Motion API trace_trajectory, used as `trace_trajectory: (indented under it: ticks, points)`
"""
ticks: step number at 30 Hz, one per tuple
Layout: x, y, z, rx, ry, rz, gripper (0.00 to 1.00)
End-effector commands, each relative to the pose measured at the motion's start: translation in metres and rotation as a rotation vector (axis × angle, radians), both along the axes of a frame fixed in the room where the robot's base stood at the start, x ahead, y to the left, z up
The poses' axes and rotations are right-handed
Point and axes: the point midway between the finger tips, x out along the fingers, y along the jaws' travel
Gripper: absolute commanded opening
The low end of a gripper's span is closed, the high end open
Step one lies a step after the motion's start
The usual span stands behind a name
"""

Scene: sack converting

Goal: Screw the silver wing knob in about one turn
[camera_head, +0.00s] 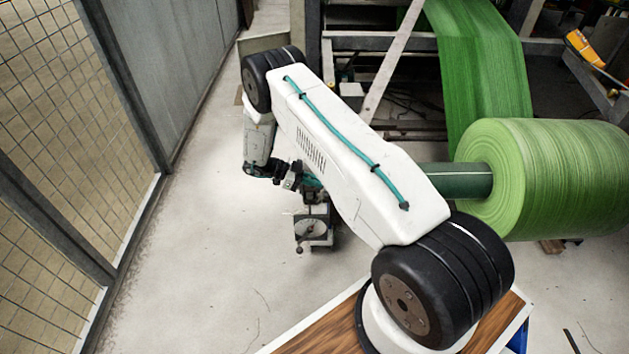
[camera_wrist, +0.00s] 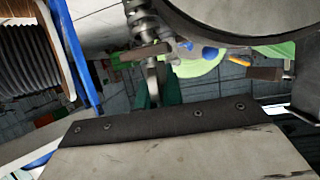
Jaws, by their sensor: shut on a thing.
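My gripper (camera_head: 292,181) is small in the head view, at the end of my folded arm, right above a small device (camera_head: 313,231) with a round dial. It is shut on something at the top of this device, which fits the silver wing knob. The jaws and the arm largely hide the knob in the head view. In the wrist view a silver metal piece with a ribbed stem, apparently the wing knob (camera_wrist: 172,46), shows at the upper middle. Its exact turn angle cannot be told.
A large green roll (camera_head: 560,180) on a dark shaft stands at the right, with green web (camera_head: 480,70) rising behind it. A mesh fence (camera_head: 70,130) and grey panels line the left. The pale floor (camera_head: 210,240) between them is clear.

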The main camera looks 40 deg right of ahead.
Motion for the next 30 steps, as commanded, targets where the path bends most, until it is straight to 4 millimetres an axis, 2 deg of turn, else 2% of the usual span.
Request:
trace_trajectory:
  ticks: [1, 17, 18, 20, 30]
  points:
    - [-0.0019, 0.0034, -0.0061, 0.009, 0.000, -0.008, 0.00]
    - [-0.0028, 0.0038, -0.0062, 0.010, 0.001, -0.034, 0.00]
    - [-0.0029, 0.0039, -0.0061, 0.010, 0.001, -0.034, 0.14]
    - [-0.0028, 0.0037, -0.0061, 0.009, 0.000, -0.033, 0.30]
    - [-0.0004, 0.0020, -0.0022, 0.005, -0.002, -0.036, 0.30]
